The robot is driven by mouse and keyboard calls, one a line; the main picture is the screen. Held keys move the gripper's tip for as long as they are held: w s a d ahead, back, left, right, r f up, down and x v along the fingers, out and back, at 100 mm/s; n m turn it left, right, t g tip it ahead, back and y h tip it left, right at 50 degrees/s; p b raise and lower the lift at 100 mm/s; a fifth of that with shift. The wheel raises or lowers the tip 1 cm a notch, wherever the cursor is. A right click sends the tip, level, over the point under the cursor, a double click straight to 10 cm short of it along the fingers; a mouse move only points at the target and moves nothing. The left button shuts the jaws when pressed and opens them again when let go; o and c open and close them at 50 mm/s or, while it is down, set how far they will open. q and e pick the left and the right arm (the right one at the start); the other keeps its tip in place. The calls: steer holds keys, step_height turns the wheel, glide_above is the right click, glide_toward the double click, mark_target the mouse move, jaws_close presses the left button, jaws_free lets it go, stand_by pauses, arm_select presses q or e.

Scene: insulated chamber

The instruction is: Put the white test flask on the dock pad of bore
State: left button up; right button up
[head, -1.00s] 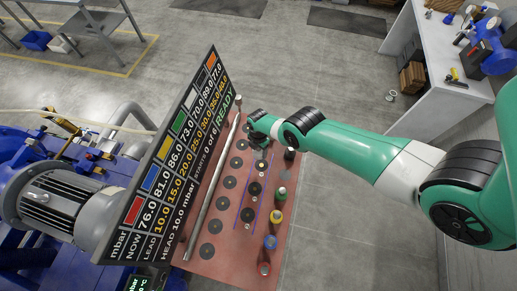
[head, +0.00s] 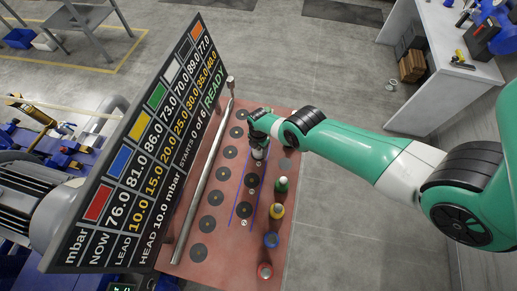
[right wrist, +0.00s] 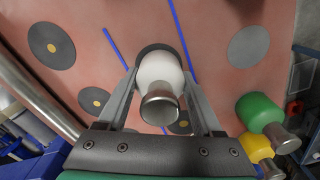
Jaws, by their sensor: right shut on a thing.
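My right gripper (head: 258,145) is shut on the white test flask (right wrist: 160,72), which has a metal neck. In the head view the flask (head: 259,154) shows partly below the gripper, over the red board (head: 190,255). In the right wrist view it stands between the fingers, in front of a dark round pad (right wrist: 152,48) that it partly covers. I cannot tell whether it touches that pad. Blue lines (right wrist: 178,35) run on both sides of it. Which pad is bore's cannot be read. My left gripper is not in view.
Green (head: 281,185), yellow (head: 277,211), blue (head: 271,240) and red (head: 264,271) flasks stand along the right edge. Several dark pads (head: 215,197) are bare. A metal rail (head: 205,180) and a display panel (head: 140,150) reading READY stand to the left.

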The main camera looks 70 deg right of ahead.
steer(key=shift+w+r+p, duration=0.15)
steer(key=shift+r+p, duration=0.15)
steer(key=shift+p, duration=0.05)
steer(key=shift+f+b, duration=0.7)
steer(key=o, duration=1.6)
steer(key=shift+r, duration=0.15)
steer(key=shift+c, duration=0.2)
step_height(320, 180, up, 14)
steer(key=p, duration=1.3)
steer(key=shift+f+p, duration=0.25)
steer(key=shift+p, duration=0.15)
steer(key=shift+f+b, duration=0.5)
